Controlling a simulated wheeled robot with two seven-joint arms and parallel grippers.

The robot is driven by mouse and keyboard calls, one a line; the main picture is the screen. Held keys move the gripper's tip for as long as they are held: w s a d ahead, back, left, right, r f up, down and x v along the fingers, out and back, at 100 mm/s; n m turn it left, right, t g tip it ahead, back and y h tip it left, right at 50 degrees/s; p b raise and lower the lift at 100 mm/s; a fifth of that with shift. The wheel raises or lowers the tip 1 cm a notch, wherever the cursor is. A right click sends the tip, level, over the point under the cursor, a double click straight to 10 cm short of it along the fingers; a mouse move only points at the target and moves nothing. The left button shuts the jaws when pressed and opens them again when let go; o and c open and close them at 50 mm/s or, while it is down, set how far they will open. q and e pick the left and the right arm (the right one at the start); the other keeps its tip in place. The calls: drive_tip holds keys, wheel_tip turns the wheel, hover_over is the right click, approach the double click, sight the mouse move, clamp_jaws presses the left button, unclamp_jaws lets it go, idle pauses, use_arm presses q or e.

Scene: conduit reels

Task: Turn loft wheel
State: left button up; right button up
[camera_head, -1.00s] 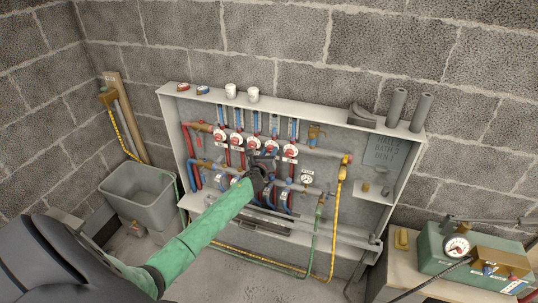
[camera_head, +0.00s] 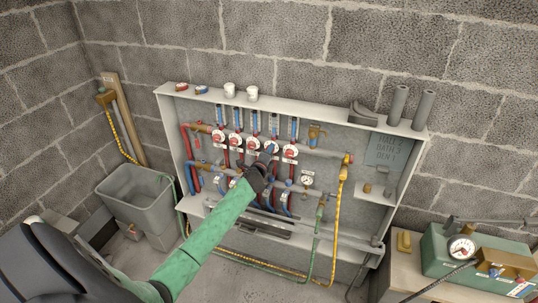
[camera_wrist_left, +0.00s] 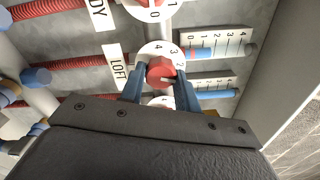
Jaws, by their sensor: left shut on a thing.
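The loft wheel is a red knob (camera_wrist_left: 160,72) on a white numbered dial (camera_wrist_left: 152,50), beside a white label reading LOFT (camera_wrist_left: 116,68). In the left wrist view the blue fingers of my left gripper (camera_wrist_left: 160,76) stand on either side of the red knob and are shut on it. In the head view my left gripper (camera_head: 269,151) is at the row of wheels, on the fourth from the left, and hides most of it. The wheel's exact setting cannot be told. My right gripper is not in view.
Other red wheels (camera_head: 290,151) sit close on both sides in the open white cabinet (camera_head: 405,190). Flow gauges stand above, pipes below. A yellow hose (camera_head: 337,215) hangs at right. A grey tub (camera_head: 140,205) stands at left, a green box (camera_head: 440,262) at right.

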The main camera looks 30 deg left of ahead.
use_arm(q)
drive_tip(key=n, duration=2.1)
drive_tip(key=shift+a, duration=0.1)
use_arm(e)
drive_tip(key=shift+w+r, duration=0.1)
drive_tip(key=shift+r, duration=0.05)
use_arm(q)
drive_tip(key=shift+n, duration=0.4)
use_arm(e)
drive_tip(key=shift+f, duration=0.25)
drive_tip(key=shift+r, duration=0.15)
use_arm(q)
drive_tip(key=o, duration=1)
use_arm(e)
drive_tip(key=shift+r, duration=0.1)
